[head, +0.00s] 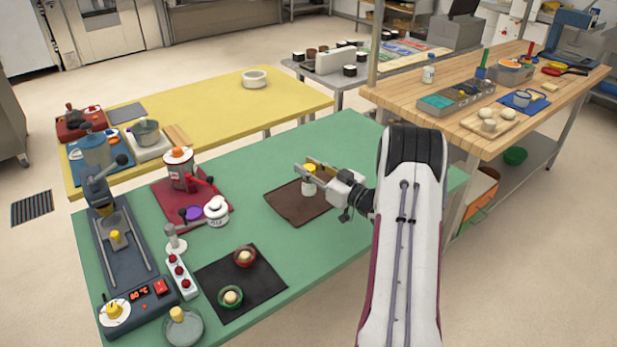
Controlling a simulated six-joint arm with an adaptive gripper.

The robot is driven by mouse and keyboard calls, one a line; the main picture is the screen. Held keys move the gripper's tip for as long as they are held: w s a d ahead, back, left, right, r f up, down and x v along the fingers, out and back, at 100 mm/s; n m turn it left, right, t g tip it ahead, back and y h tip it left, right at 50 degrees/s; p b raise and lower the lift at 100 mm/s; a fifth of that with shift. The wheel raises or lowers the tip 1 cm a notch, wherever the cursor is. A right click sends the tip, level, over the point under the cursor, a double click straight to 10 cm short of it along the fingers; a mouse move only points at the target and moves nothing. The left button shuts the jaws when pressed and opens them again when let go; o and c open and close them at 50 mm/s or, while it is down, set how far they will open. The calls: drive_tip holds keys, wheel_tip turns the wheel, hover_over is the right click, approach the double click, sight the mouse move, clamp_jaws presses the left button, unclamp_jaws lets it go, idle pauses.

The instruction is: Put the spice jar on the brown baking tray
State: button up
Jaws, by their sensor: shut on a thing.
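The spice jar (309,187) is a small pale jar with a yellow lid, upright in the head view. My gripper (311,175) reaches in from the right and is shut on the jar near its top. The brown baking tray (284,207) lies flat on the green table, and the jar is over its area in the picture. I cannot tell whether the jar's base touches the tray or hangs slightly above it. The gripper and arm hide part of the tray's right side.
The green table (330,140) has free room behind the tray. A red mat (160,200) with a red-and-grey device is to the left. A black mat (215,275) with two small bowls lies front left. A wooden table (455,130) with trays and tools stands right.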

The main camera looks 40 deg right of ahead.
drive_tip(key=shift+f, duration=1.7)
drive_tip(key=shift+f, duration=0.1)
drive_tip(key=o, duration=1.1)
drive_tip(key=shift+o, duration=0.2)
drive_tip(key=shift+s, duration=0.1)
drive_tip(key=s+d, duration=0.2)
drive_tip(key=s, duration=0.9)
drive_tip(key=shift+s, duration=0.35)
drive_tip(key=shift+w+r, duration=0.1)
drive_tip(key=shift+r, duration=0.1)
